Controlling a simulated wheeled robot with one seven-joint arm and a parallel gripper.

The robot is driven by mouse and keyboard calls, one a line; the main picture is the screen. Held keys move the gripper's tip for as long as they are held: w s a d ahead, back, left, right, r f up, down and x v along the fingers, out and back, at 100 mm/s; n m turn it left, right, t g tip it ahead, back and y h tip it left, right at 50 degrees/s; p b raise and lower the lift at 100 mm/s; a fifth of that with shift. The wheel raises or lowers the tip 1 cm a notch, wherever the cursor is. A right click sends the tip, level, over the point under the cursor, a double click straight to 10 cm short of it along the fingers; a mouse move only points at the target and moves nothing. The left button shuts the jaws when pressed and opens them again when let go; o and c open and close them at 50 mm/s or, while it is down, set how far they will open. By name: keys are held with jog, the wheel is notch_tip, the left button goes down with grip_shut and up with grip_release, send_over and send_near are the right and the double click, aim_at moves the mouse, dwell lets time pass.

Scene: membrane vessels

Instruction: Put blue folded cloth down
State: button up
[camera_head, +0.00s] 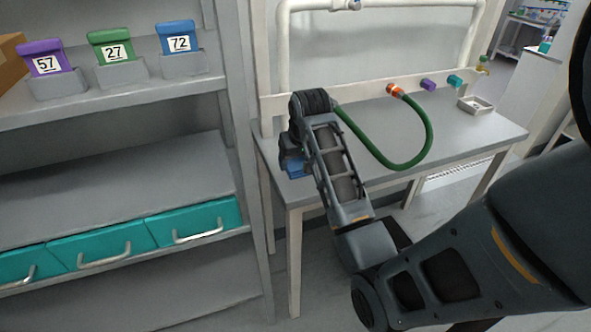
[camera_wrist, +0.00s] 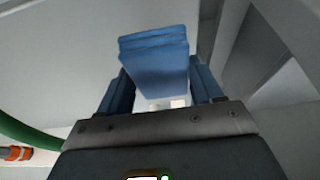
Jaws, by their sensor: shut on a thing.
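The blue folded cloth (camera_wrist: 155,58) fills the upper middle of the wrist view, showing a layered fold along its top edge. My gripper (camera_wrist: 162,88) is shut on it, with a blue finger on each side. In the head view my gripper (camera_head: 291,155) hangs over the left end of the grey bench (camera_head: 450,118). A patch of blue (camera_head: 297,170) shows under it there; I cannot tell how much is cloth and how much is finger. My wrist hides the rest. I cannot tell whether the cloth touches the bench top.
A green hose (camera_head: 424,140) with an orange end (camera_head: 395,90) loops over the bench middle. A small tray (camera_head: 475,105) lies at the right end. Numbered purple (camera_head: 45,62), green (camera_head: 112,52) and blue (camera_head: 178,42) bins stand on the left shelf, above teal drawers (camera_head: 100,248). The bench's front right is clear.

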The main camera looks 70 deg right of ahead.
aim_at(296, 181)
jog(key=shift+f+p, duration=0.3)
jog(key=shift+f, duration=1.7)
jog(key=shift+f, duration=0.2)
jog(key=o, duration=0.9)
jog(key=shift+o, duration=0.2)
jog(key=shift+r, duration=0.1)
